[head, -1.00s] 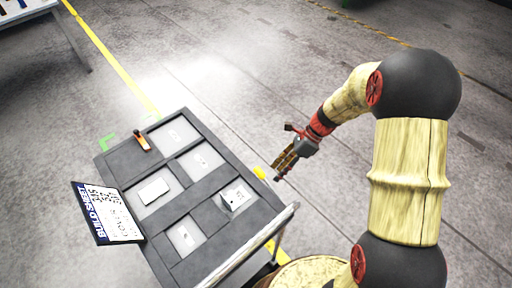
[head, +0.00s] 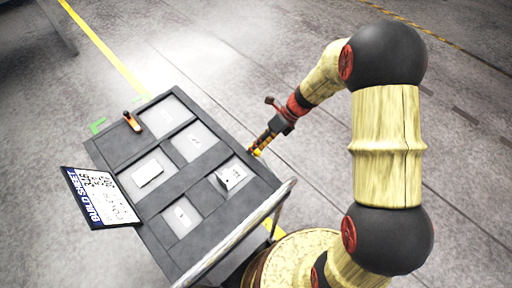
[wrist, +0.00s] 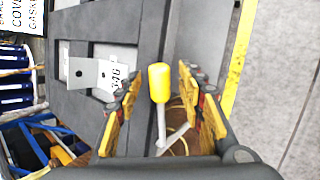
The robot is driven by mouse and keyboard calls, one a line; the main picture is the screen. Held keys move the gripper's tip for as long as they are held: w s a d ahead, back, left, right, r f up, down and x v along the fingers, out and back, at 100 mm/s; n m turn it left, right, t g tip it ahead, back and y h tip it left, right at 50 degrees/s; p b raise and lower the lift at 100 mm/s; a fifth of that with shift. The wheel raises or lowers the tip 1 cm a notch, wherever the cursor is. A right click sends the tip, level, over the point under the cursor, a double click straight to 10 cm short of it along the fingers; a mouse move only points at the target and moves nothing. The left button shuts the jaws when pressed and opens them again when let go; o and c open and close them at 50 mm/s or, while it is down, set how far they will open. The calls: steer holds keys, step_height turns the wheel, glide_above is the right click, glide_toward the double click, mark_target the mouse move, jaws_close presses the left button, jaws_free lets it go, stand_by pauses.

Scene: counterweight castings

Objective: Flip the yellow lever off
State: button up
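The yellow lever (wrist: 159,82) shows in the wrist view as a rounded yellow handle on a thin grey stem beside the edge of the dark cart. My gripper (wrist: 160,77) is open, with one yellow finger on each side of the lever and a visible gap to each. In the head view my gripper (head: 260,145) is at the right side of the cart. There the lever cannot be told apart from the yellow fingers.
The dark grey cart (head: 197,217) has several recessed light compartments. One holds a bent metal bracket (head: 232,177), another a white card (head: 148,173). An orange-and-black object (head: 132,121) stands at the far corner. A build sheet (head: 98,198) is at the left edge. Floor at right is clear.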

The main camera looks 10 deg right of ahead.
steer(key=shift+a+f, duration=0.15)
steer(key=shift+f, duration=0.05)
steer(key=shift+c, duration=0.5)
jaws_close()
stand_by(0.4)
